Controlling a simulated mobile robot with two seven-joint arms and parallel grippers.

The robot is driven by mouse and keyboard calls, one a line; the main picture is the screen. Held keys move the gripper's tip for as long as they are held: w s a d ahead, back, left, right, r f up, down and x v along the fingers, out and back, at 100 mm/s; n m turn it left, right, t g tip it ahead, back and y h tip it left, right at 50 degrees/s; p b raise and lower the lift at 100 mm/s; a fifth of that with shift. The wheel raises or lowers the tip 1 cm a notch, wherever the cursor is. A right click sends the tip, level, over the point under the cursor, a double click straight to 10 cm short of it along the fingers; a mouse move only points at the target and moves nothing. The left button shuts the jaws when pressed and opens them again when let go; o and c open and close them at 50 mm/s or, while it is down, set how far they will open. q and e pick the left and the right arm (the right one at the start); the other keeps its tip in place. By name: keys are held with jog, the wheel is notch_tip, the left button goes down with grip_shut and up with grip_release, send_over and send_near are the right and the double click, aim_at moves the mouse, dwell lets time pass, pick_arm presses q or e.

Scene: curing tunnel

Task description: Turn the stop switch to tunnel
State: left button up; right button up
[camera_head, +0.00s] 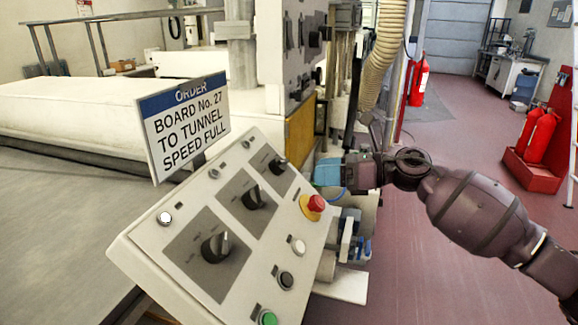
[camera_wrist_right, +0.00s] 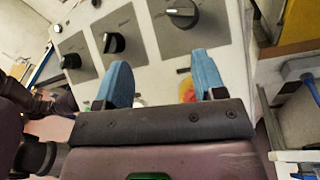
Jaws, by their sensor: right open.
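A sloped control panel (camera_head: 150,245) carries three black rotary switches on grey plates: a near one (camera_head: 216,246), a middle one (camera_head: 255,197) and a far one (camera_head: 277,165). Their labels are too small to read, so I cannot tell which is the stop switch. The wrist view also shows three rotary switches, one at the top (camera_wrist_right: 182,12), one in the middle (camera_wrist_right: 113,42) and one at left (camera_wrist_right: 70,62). My right gripper (camera_head: 324,174) is at the panel's far right edge, apart from the switches. Its blue fingers (camera_wrist_right: 162,80) are open and empty. My left gripper is out of view.
A red mushroom button (camera_head: 315,203) on a yellow base is close to my right gripper. White, black and green (camera_head: 267,318) buttons line the panel's right side. An order sign (camera_head: 188,125) reads "Board No. 27 to tunnel speed full". Open floor (camera_head: 440,280) lies at right.

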aim_at(287, 162)
jog(key=shift+w+r+n+h+b, duration=0.5)
jog(key=shift+w+r+n+h, duration=1.15)
jog(key=shift+n, duration=0.65)
jog(key=shift+g, duration=0.3)
jog(key=x, duration=0.9)
jog(key=shift+d+f, duration=0.15)
